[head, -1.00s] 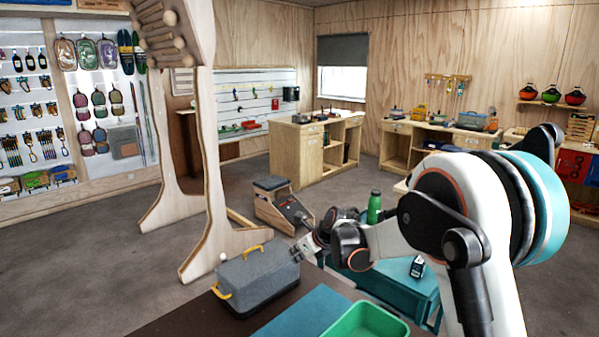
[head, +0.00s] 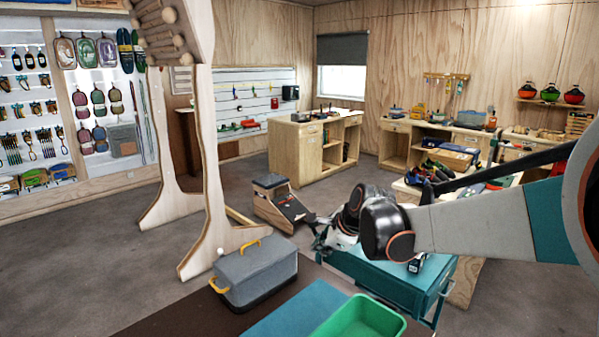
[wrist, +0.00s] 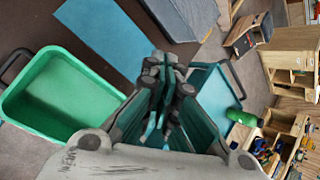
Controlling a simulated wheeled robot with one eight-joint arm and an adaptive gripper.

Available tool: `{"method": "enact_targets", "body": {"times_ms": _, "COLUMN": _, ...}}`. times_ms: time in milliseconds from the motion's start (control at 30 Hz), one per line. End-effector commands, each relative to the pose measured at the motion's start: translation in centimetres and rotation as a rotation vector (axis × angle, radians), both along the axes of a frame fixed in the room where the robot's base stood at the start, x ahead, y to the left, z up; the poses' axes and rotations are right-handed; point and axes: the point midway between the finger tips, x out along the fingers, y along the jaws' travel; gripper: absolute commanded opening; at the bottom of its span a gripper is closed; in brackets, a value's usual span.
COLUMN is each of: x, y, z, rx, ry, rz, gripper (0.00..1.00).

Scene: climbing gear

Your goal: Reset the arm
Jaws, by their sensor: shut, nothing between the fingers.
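My gripper (head: 322,238) is at the end of my arm, above the left part of the teal cart (head: 440,290) in the head view. In the wrist view my gripper (wrist: 160,100) shows its dark and teal fingers closed together with nothing between them. The cart top also shows behind the fingers in the wrist view (wrist: 212,92). My wrist and forearm hide part of the cart and what stands on it in the head view.
An empty green tub (head: 362,318) and a blue mat (head: 298,312) lie in front. A grey case with yellow handles (head: 256,275) sits left of them. A green bottle (wrist: 242,118) shows in the wrist view. A wooden frame (head: 215,170) stands at left; grey floor (head: 90,245) is open beyond.

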Motion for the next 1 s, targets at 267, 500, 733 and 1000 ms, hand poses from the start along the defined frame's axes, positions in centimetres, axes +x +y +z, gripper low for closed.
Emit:
{"method": "enact_targets", "body": {"times_ms": 267, "x": -8.8, "y": -4.3, "z": 2.6, "rx": -0.318, "ry": -0.145, "rz": 0.315, "gripper": 0.0}}
{"method": "enact_targets", "body": {"times_ms": 500, "x": -16.4, "y": -7.7, "z": 2.8, "rx": -0.597, "ry": -0.239, "rz": 0.601, "gripper": 0.0}}
{"method": "enact_targets", "body": {"times_ms": 733, "x": -23.7, "y": -10.5, "z": 1.3, "rx": -0.857, "ry": -0.3, "rz": 0.889, "gripper": 0.0}}
{"method": "enact_targets", "body": {"times_ms": 1000, "x": -30.7, "y": -13.1, "z": -1.9, "rx": -1.124, "ry": -0.333, "rz": 1.212, "gripper": 0.0}}
